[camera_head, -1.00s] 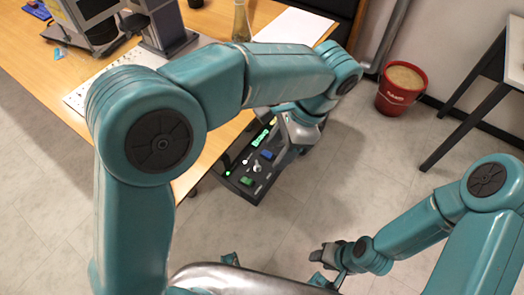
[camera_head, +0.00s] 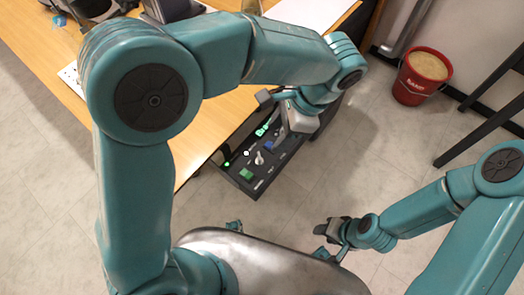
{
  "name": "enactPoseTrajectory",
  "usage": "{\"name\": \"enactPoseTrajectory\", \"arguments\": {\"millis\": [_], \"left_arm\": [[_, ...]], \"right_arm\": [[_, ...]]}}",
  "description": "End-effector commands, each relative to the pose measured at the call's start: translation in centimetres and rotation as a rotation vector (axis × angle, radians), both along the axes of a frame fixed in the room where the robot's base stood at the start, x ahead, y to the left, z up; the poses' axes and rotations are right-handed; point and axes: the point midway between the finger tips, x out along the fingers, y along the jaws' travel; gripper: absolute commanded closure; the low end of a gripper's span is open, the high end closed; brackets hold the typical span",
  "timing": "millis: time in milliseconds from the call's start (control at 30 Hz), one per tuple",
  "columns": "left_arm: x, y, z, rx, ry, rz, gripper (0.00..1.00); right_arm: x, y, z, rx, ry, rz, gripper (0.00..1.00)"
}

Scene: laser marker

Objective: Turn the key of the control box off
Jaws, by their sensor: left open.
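The control box (camera_head: 238,183) is a dark panel beside the desk's front edge in the head view. It carries a small pale switch or key (camera_head: 259,158), a green button (camera_head: 246,174), a blue button (camera_head: 268,146) and lit green parts (camera_head: 262,131). I cannot tell for sure which control is the key. My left gripper (camera_head: 282,106) is open above the far end of the box, with one dark finger showing to its left. It hides part of that end and appears apart from the pale control. My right gripper (camera_head: 329,238) hangs low, away from the box; its jaws are unclear.
The wooden desk (camera_head: 205,130) takes up the left and back, with a white sheet (camera_head: 310,12) on it. A red bucket (camera_head: 424,75) stands on the floor at right, near a dark-legged table. The floor in front of the box is clear.

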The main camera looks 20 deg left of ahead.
Motion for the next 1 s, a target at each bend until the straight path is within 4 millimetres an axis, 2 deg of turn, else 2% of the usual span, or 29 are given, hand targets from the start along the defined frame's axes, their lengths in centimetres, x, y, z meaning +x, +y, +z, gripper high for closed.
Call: {"name": "enactPoseTrajectory", "arguments": {"millis": [33,200,400,600,833,867,1000], "left_arm": [[-0.3,0.6,-1.6,0.002,0.004,0.001,0.49],[-0.8,2.0,-5.2,0.001,0.003,0.002,0.49],[-1.2,3.1,-8.2,0.002,0.001,0.001,0.49],[-1.2,3.6,-9.2,0.0,-0.001,0.002,0.49],[-1.2,3.6,-9.3,-0.001,-0.001,0.001,0.49],[-1.2,3.6,-9.2,-0.001,-0.001,0.001,0.52],[-1.2,3.6,-9.2,-0.001,-0.001,0.001,0.98]], "right_arm": [[0.0,0.0,-0.7,0.0,0.0,0.0,0.57],[0.0,0.0,-1.8,0.0,0.0,0.0,0.57],[0.0,0.0,-2.5,0.0,0.0,0.0,0.57],[0.0,0.0,-2.7,0.0,0.0,0.0,0.57],[0.0,0.0,-2.7,0.0,0.0,0.0,0.57],[0.0,0.0,-2.7,0.0,0.0,0.0,0.57],[0.0,0.0,-2.7,0.0,0.0,0.0,0.57]]}}
